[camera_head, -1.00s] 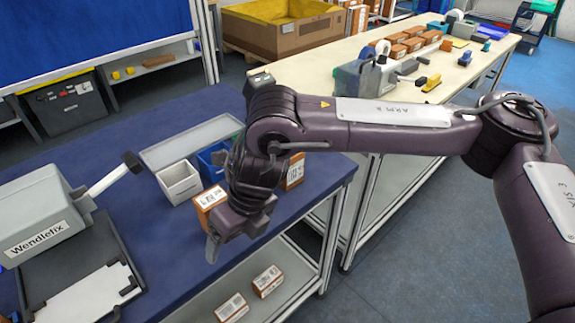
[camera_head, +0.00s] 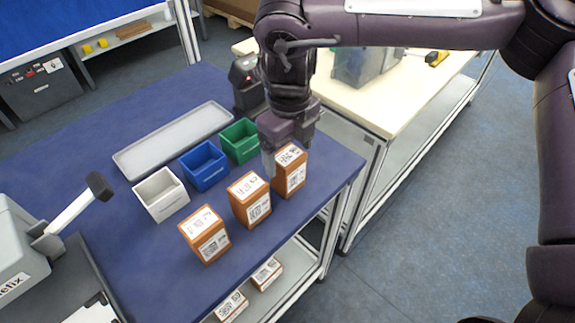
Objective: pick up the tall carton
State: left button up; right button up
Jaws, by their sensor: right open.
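Three orange-brown cartons with white labels stand upright in a slanting row near the front edge of the blue table: a left carton (camera_head: 205,236), a middle carton (camera_head: 249,201) and a right carton (camera_head: 290,172). They look close in height, so I cannot tell surely which one is the tall carton. My right gripper (camera_head: 285,148) points down at the right carton, open, and covers part of its top and back. Whether it touches the carton is unclear. My left gripper is not in view.
White (camera_head: 161,194), blue (camera_head: 204,166) and green (camera_head: 240,141) bins stand behind the cartons, before a long grey tray (camera_head: 174,140). A black device (camera_head: 247,84) stands near my right gripper. More cartons (camera_head: 266,272) lie on the lower shelf. A grey machine (camera_head: 20,250) is at left.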

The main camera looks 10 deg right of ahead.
aim_at(288, 156)
jog(key=f, duration=0.2)
jog(key=f+p, duration=0.1)
jog(key=f, duration=0.1)
jog(key=shift+w, duration=0.35)
jog(key=shift+f, duration=0.65)
jog(key=c, duration=0.6)
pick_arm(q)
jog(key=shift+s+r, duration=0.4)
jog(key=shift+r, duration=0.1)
pick_arm(e)
jog(key=c, duration=0.6)
jog(key=shift+r, duration=0.15)
